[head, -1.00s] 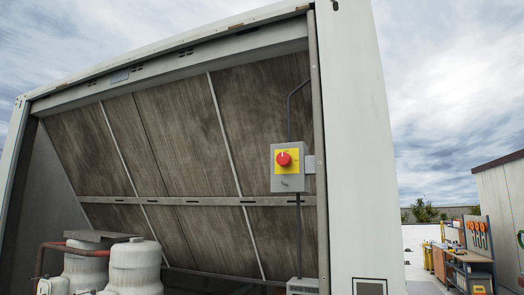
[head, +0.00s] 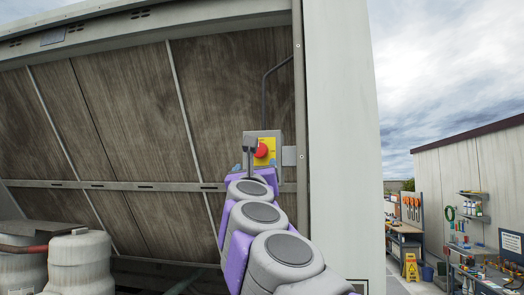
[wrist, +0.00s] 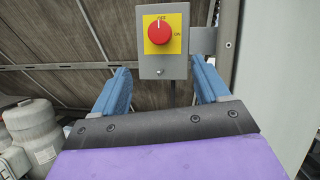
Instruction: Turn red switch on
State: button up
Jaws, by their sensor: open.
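The red switch (wrist: 159,32) is a round red knob on a yellow plate (wrist: 177,21), fixed to a grey box (wrist: 152,70). In the wrist view its white mark points up to the word OFF, and ON is printed at the right. My gripper (wrist: 158,82) is open and empty. Its two blue fingers stand apart, below and to either side of the box in the wrist view. The knob is ahead of the fingers, and no contact shows.
A white cooler post (head: 343,130) rises right of the box. Dark panels (head: 120,120) lie behind it, with a conduit (head: 266,84) above. Grey tanks (head: 76,264) stand at the lower left. A shed with tools and a yellow floor sign (head: 411,267) is far right.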

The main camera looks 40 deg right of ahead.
aim_at(260, 152)
jog(key=p+x, duration=0.1)
jog(key=x, duration=0.2)
jog(key=p+x, duration=0.2)
jog(key=x, duration=0.1)
jog(key=p+x, duration=0.1)
jog(key=x, duration=0.3)
jog(key=shift+s+d, duration=0.25)
jog(key=shift+d, duration=0.25)
jog(key=p+x, duration=0.1)
jog(key=x, duration=0.1)
jog(key=p+x, duration=0.1)
jog(key=p, duration=0.1)
jog(key=p+x, duration=0.2)
jog(key=shift+w+a+r, duration=0.1)
jog(key=shift+w+r, duration=0.1)
jog(key=shift+w, duration=0.3)
